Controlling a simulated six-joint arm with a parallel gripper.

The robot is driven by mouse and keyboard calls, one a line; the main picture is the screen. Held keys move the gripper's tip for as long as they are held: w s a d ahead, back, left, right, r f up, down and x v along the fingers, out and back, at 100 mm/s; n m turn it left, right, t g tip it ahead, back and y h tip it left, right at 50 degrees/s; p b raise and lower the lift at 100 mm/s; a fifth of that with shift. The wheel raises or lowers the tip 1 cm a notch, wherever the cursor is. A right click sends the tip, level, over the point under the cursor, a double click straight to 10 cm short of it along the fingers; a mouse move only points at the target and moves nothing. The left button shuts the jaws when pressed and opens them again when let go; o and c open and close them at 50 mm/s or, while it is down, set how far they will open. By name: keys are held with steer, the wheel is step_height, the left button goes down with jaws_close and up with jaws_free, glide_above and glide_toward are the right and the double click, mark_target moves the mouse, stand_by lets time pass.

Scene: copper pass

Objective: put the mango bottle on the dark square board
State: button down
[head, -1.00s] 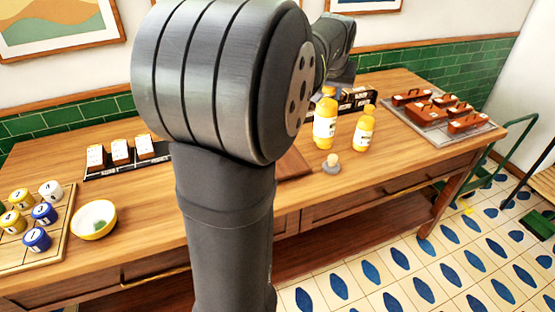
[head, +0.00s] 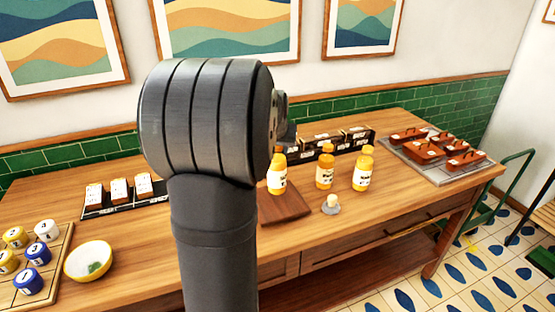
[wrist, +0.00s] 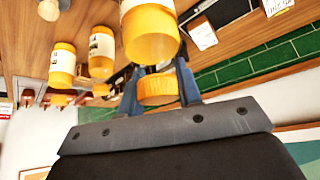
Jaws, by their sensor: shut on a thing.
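The mango bottle (head: 277,178) is yellow with a pale label; its print is too small to read. It is upright at the dark square board (head: 288,212), over its back part. I cannot tell whether its base touches the board. In the wrist view my gripper (wrist: 158,86) has its fingers on either side of the bottle's orange cap (wrist: 155,91), shut on it, with the body (wrist: 151,38) beyond. In the head view my arm hides most of my gripper and the board's left side.
Two similar yellow bottles (head: 325,169) (head: 363,172) stand to the right. A small grey piece with a pale knob (head: 331,205) sits right of the board. Dark boxes (head: 350,139) stand behind. A tray with brown cases (head: 436,170) is far right; a bowl (head: 88,262) is left.

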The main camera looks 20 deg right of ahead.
steer(key=shift+f, duration=2.05)
steer(key=c, duration=1)
jaws_free()
steer(key=shift+f, duration=0.1)
steer(key=v, duration=1.2)
steer(key=shift+r, duration=0.25)
steer(key=shift+w+f, duration=0.1)
steer(key=shift+f, duration=0.05)
